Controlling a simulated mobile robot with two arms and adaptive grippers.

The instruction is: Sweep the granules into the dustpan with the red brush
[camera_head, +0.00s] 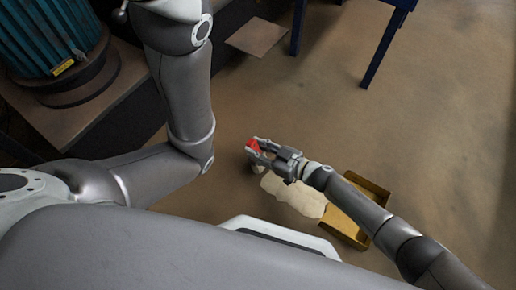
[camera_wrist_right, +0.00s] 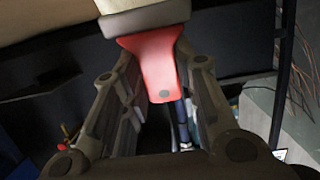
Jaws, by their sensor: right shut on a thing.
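My right gripper (camera_head: 262,150) is shut on the red brush (camera_head: 253,145), low over the floor near the middle of the head view. A pale patch, apparently the granules (camera_head: 298,196), lies on the floor beside the gripper. The yellow-brown dustpan (camera_head: 364,186) lies to the right of the patch, partly hidden under my right forearm. The patch reaches the dustpan's left side. My left gripper is not in view.
A teal machine (camera_head: 45,40) stands on a bench at the upper left. A blue-legged table (camera_head: 385,45) stands at the top, with a flat brown board (camera_head: 257,37) on the floor left of it. The floor to the right is clear.

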